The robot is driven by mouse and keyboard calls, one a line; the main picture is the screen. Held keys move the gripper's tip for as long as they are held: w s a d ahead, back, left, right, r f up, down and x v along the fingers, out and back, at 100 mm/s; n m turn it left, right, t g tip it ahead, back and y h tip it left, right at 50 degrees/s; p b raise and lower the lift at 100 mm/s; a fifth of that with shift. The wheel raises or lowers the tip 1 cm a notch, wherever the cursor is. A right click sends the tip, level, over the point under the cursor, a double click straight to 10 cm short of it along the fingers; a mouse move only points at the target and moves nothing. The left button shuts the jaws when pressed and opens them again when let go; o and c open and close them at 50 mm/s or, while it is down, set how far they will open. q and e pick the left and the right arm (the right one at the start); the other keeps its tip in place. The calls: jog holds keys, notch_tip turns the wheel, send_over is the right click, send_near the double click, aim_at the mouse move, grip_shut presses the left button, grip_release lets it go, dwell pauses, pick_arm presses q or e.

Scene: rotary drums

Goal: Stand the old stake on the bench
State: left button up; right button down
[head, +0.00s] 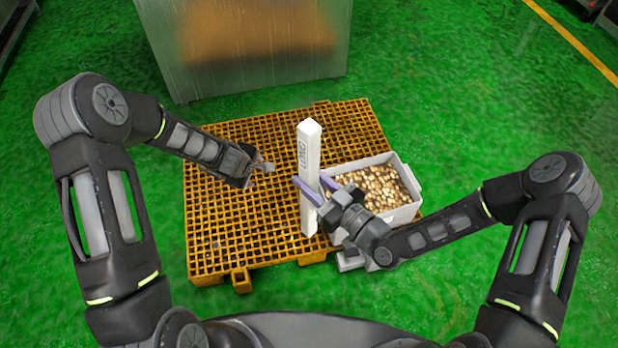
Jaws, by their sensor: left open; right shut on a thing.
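The stake (309,160) is a white square post with a pointed top and dark lettering on its side. It stands upright in the picture over the yellow grated platform (225,235), probably the bench. My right gripper (309,187) is shut on the stake around its middle, coming from the right. I cannot tell whether the stake's lower end touches the grating. My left gripper (268,168) is open and empty, above the grating to the left of the stake.
A pale bin (408,212) full of small tan pieces stands on the platform's right side, close behind my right gripper. A large metal box (250,45) stands behind the platform. The grating's left and front left are clear. The floor is green.

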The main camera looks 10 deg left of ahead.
pick_arm(q)
jog(key=s+d+f+m+g+h, duration=0.1)
jog(key=s+d+m, duration=0.3)
jog(key=s, duration=0.6)
jog(key=s+d+f+m+g+h, duration=0.1)
jog(key=s+d+f+m+g, duration=0.1)
jog(key=s+d, duration=0.4)
jog(key=s+d+f+m+g+h, duration=0.1)
jog(key=s+d+f+m, duration=0.3)
jog(key=s, duration=0.9)
jog(key=m+g, duration=0.1)
jog(key=m, duration=0.1)
jog(key=shift+s+d+m+h, duration=0.3)
jog(key=shift+s+d+m, duration=0.1)
pick_arm(e)
jog(key=w+d+r+m+t+h, duration=0.2)
jog(key=w+d+r+m+h, duration=0.1)
jog(key=d, duration=0.5)
jog(key=w+d+r+m+t+h, duration=0.2)
jog(key=w+d+r+h, duration=0.3)
jog(key=d, duration=0.3)
jog(key=w+d+r+m+t+h, duration=0.2)
jog(key=w+d+r+m+h, duration=0.2)
jog(key=d, duration=0.5)
jog(key=shift+w+r+m+h, duration=0.2)
jog(key=shift+m+h, duration=0.3)
jog(key=shift+h, duration=0.4)
jog(key=shift+d, duration=0.1)
